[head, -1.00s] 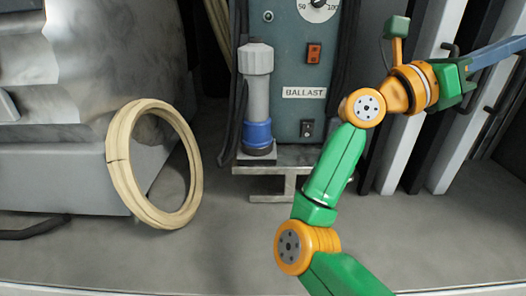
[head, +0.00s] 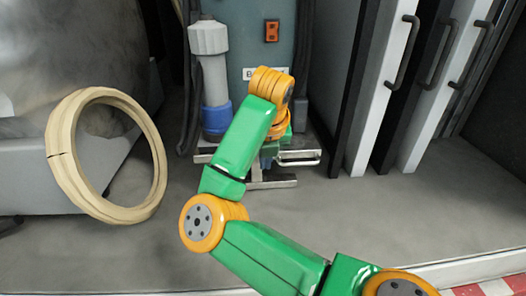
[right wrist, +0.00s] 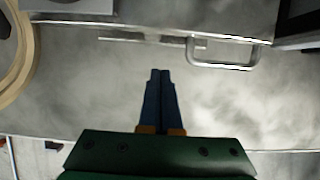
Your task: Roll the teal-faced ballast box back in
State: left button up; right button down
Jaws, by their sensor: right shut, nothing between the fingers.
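The teal-faced ballast box (head: 242,45) stands at the upper middle of the head view. It has an orange switch, and my right arm partly covers its label and lower part. A silver pull handle (head: 298,158) juts out low at its front; the handle also shows in the right wrist view (right wrist: 222,66). My right gripper (head: 267,166) is low in front of the box, left of the handle, partly hidden by its wrist. In the right wrist view its blue fingers (right wrist: 161,72) are together and empty, apart from the handle. My left gripper is out of view.
A grey cylinder with a blue base (head: 215,80) stands left of the teal face. A cream hose ring (head: 152,180) leans at the left. Tall white and black panels with handles (head: 405,70) stand at the right. The grey floor in front is open.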

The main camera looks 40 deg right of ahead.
jog(key=w+d, duration=0.1)
jog(key=w+p, duration=0.1)
jog(key=w+d+p, duration=0.1)
jog(key=shift+w+d+f, duration=0.1)
jog(key=shift+d+f, duration=0.15)
jog(key=shift+d, duration=0.05)
jog(key=w+d+p, duration=0.2)
jog(key=w, duration=0.1)
jog(key=shift+d+r, duration=0.25)
jog(key=shift+r, duration=0.15)
jog(key=shift+w+d+f, duration=0.2)
jog(key=shift+d+f, duration=0.05)
jog(key=shift+a+f, duration=0.1)
jog(key=shift+a, duration=0.05)
